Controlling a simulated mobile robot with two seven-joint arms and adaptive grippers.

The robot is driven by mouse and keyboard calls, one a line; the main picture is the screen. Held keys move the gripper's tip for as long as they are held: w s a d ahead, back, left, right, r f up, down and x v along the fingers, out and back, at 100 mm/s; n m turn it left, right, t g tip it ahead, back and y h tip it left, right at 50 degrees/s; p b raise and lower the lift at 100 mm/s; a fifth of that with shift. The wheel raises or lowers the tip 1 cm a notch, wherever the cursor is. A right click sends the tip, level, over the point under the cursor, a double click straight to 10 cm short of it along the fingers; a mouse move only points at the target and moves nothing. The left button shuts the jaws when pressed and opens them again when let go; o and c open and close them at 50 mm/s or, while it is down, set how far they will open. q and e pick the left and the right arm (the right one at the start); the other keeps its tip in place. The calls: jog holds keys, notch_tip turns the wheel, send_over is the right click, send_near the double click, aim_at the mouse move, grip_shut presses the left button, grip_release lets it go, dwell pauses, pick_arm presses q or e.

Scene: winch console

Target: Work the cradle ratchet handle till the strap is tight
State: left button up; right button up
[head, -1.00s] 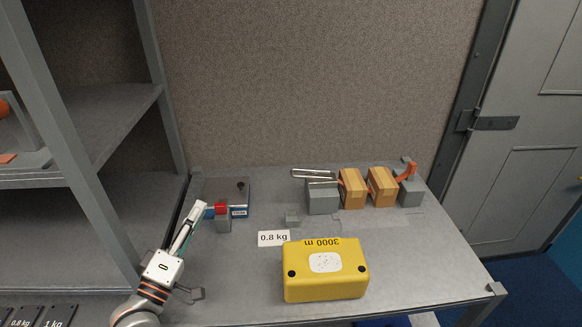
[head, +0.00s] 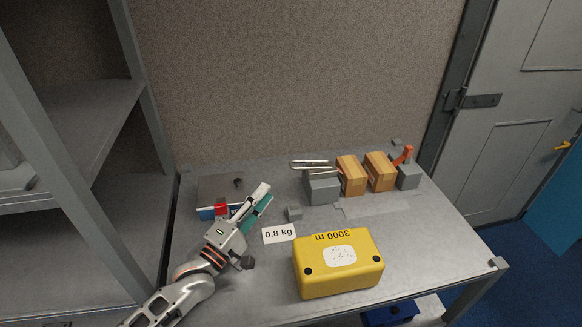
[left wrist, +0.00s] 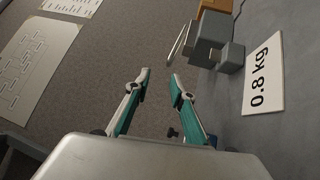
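The cradle stands at the back right of the bench, with two wooden blocks (head: 351,175) between a left grey block (head: 322,188) and a right grey block (head: 409,176). The ratchet handle (head: 310,164), pale metal, lies over the left grey block and points left; it also shows in the left wrist view (left wrist: 178,44). An orange strap part (head: 403,156) rises at the right end; the strap's tension cannot be told. My left gripper (head: 266,193) is left of the handle, apart from it. Its fingers (left wrist: 159,75) are spread and empty. My right gripper is not in view.
A yellow case (head: 338,277) marked 3000 m sits at the front. A 0.8 kg card (head: 279,233) and a small grey block (head: 295,213) lie between it and the cradle. A red and blue item (head: 213,211) is behind my left arm. Shelving (head: 75,115) stands left.

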aim_at(292, 166)
pick_arm(q)
jog(key=x, duration=0.4)
jog(key=f+b+x, duration=0.1)
jog(key=x, duration=0.3)
jog(key=f+x, duration=0.1)
jog(key=x, duration=0.4)
jog(key=shift+w+d+f+b, duration=0.15)
jog(key=shift+w+f+b, duration=0.05)
jog(key=shift+w+b, duration=0.1)
jog(key=shift+w+d+r, duration=0.1)
jog(key=shift+w+r, duration=0.05)
grip_shut()
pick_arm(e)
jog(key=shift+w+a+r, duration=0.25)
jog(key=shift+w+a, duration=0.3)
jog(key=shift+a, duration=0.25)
